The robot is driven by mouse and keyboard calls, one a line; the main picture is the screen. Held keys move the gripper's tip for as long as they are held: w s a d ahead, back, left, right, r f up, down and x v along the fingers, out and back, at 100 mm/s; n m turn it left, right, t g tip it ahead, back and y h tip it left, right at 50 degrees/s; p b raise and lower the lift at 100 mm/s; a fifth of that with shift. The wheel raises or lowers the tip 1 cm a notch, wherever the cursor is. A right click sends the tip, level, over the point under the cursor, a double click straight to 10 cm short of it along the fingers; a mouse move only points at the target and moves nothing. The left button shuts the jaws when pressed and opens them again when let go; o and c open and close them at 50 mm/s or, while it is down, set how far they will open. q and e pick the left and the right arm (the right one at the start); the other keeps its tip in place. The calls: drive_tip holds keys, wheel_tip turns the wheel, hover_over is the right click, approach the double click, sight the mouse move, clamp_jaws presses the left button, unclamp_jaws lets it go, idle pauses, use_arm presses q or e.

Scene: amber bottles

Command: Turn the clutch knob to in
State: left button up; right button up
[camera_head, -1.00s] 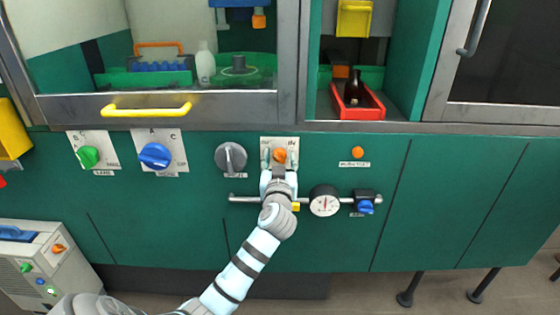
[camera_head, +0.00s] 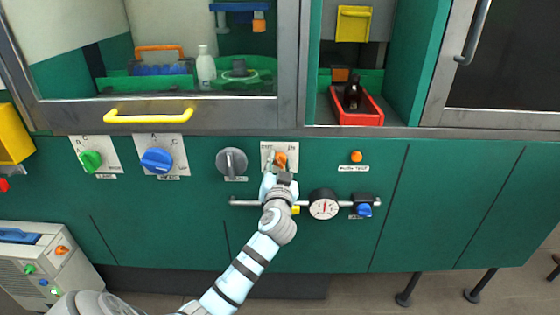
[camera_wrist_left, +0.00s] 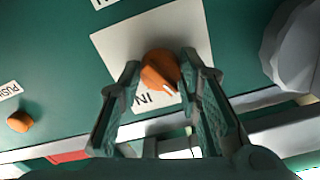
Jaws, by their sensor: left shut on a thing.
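The clutch knob (camera_head: 281,160) is orange and sits on a pale plate (camera_head: 267,147) on the green front panel. In the left wrist view the knob (camera_wrist_left: 158,70) shows a white pointer mark at its lower right, close to the upside-down letters "IN" on the plate (camera_wrist_left: 118,48). My left gripper (camera_head: 279,166) reaches up to the knob from below, tilted. In the wrist view its two fingers (camera_wrist_left: 160,72) stand on either side of the knob, shut on it. The fingers hide part of the plate. My right gripper is not in view.
A grey dial knob (camera_head: 231,161) is just left of the plate, and an orange push button (camera_head: 356,156) is to the right. A rail with a round gauge (camera_head: 323,204) and a blue knob (camera_head: 364,210) runs below. A yellow handle (camera_head: 148,115) juts out above.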

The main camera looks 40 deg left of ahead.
use_arm(q)
drive_tip(key=m+p, duration=0.2)
drive_tip(key=m, duration=0.2)
drive_tip(key=shift+r+m, duration=0.15)
drive_tip(key=shift+m, duration=0.15)
drive_tip(key=m+p, duration=0.1)
drive_tip(key=m, duration=0.1)
drive_tip(key=shift+m+p, duration=0.3)
drive_tip(key=shift+p, duration=0.05)
drive_tip(key=m+p, duration=0.1)
drive_tip(key=m, duration=0.2)
drive_tip(key=shift+m+p, duration=0.3)
drive_tip(key=shift+p, duration=0.05)
drive_tip(key=shift+m+p, duration=0.65)
drive_tip(key=shift+m, duration=0.95)
drive_tip(key=o, duration=1.1)
drive_tip(key=shift+o, duration=0.2)
